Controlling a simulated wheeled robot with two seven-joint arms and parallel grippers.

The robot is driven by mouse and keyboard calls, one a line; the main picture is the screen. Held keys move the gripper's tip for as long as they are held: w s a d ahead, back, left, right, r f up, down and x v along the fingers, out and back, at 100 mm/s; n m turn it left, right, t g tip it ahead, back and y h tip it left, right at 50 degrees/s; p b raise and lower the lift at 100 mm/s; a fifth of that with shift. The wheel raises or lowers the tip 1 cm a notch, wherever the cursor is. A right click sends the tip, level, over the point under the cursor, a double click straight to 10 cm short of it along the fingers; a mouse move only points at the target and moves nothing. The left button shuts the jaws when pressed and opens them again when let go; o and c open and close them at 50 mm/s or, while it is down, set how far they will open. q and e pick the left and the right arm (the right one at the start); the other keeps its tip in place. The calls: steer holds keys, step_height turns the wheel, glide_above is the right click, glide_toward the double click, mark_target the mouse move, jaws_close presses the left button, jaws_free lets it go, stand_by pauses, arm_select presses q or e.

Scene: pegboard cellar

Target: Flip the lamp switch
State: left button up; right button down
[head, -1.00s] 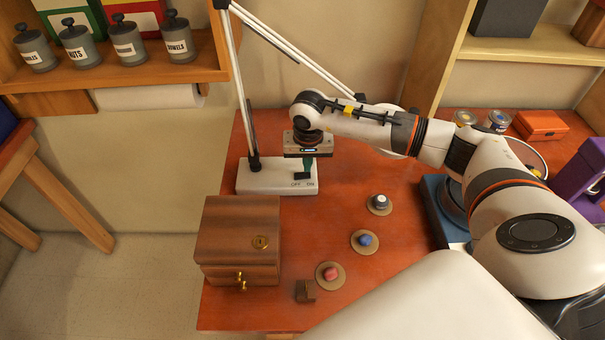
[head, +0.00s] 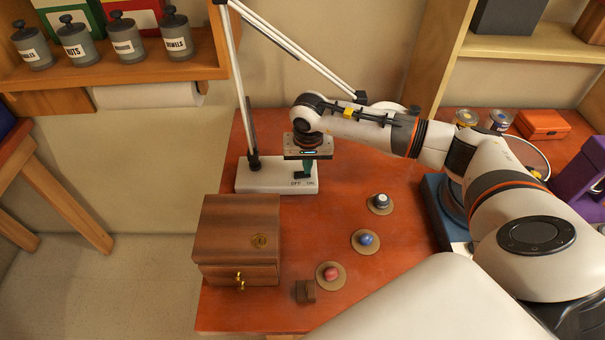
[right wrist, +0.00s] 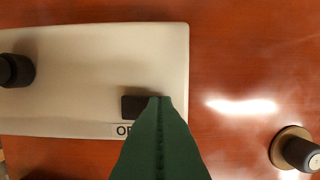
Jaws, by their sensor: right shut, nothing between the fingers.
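The lamp (head: 247,180) has a flat white base at the back left of the red-brown table, with a thin pole and jointed arms. Its head is out of view. The small dark lamp switch (head: 301,176) sits at the base's right end, above the OFF and ON labels. It also shows in the right wrist view (right wrist: 132,105). My right gripper (head: 307,171) points down over it, shut and empty. Its green fingertips (right wrist: 160,99) overlap the switch's right end and hide the ON label; I cannot tell whether they touch. My left gripper is not in view.
A wooden box (head: 237,226) stands in front of the lamp. Red (head: 331,273), blue (head: 366,239) and grey (head: 381,201) knobs on round discs and a small brown block (head: 305,291) are on the table. Tins and an orange box (head: 541,124) stand at right.

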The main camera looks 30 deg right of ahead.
steer(key=shift+f, duration=0.25)
steer(key=shift+r+p, duration=1.55)
steer(key=shift+r, duration=2)
steer(key=shift+f, duration=0.1)
